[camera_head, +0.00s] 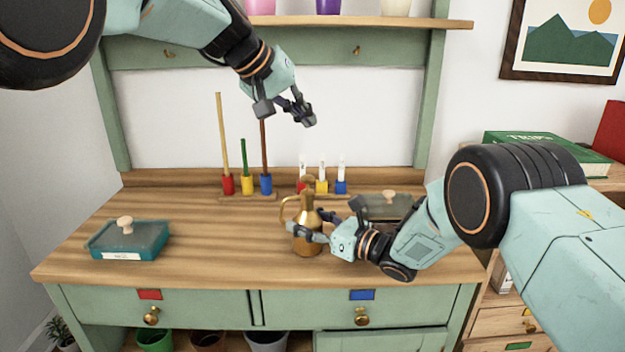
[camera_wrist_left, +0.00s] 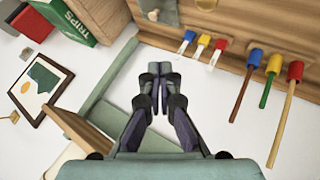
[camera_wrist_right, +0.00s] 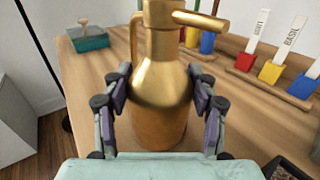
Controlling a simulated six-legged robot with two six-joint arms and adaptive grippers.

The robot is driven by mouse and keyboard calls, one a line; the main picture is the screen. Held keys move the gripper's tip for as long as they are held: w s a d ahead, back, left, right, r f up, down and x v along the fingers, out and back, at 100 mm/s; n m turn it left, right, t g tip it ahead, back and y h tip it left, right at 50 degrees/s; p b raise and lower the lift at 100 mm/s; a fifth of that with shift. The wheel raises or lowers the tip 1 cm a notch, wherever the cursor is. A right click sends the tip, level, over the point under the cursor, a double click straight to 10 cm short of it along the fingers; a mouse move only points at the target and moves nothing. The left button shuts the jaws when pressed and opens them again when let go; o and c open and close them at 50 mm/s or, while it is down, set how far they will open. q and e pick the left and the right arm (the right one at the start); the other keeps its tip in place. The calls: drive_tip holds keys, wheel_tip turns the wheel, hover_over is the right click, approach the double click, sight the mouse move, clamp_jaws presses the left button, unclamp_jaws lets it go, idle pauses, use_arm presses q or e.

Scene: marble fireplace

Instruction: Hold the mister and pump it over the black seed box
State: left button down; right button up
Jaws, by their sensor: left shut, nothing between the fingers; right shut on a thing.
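The brass mister (camera_head: 307,240) is upright at the middle of the wooden bench, with its base at or close to the bench top. My right gripper (camera_head: 316,226) is shut around its body; the right wrist view shows a finger on each side of the mister (camera_wrist_right: 160,100). A dark box with a pale knobbed lid (camera_head: 392,208), seemingly the black seed box, is right of the mister, partly hidden by my right arm. Its dark corner shows in the right wrist view (camera_wrist_right: 285,170). My left gripper (camera_head: 287,110) is shut and empty, high above the bench's back.
A teal lidded box (camera_head: 128,243) sits at the bench's left. Long-handled tools in coloured holders (camera_head: 247,184) and labelled markers (camera_head: 321,185) stand along the back. A shelf with pots (camera_head: 440,23) hangs above.

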use_arm(q)
drive_tip(key=shift+f, duration=0.15)
approach(310, 175)
drive_tip(key=shift+w+d+f, duration=0.7)
drive_tip(key=shift+w+d, duration=0.2)
drive_tip(key=shift+d, duration=0.15)
drive_tip(key=shift+w+d+f, duration=0.7)
drive_tip(key=shift+w+d, duration=0.15)
drive_tip(key=shift+d, duration=0.15)
drive_tip(key=shift+f, duration=0.15)
drive_tip(key=shift+f, duration=0.3)
drive_tip(key=shift+f, duration=0.9)
idle(0.9)
idle(0.3)
drive_tip(key=shift+r, duration=1.35)
drive_tip(key=shift+r, duration=2.5)
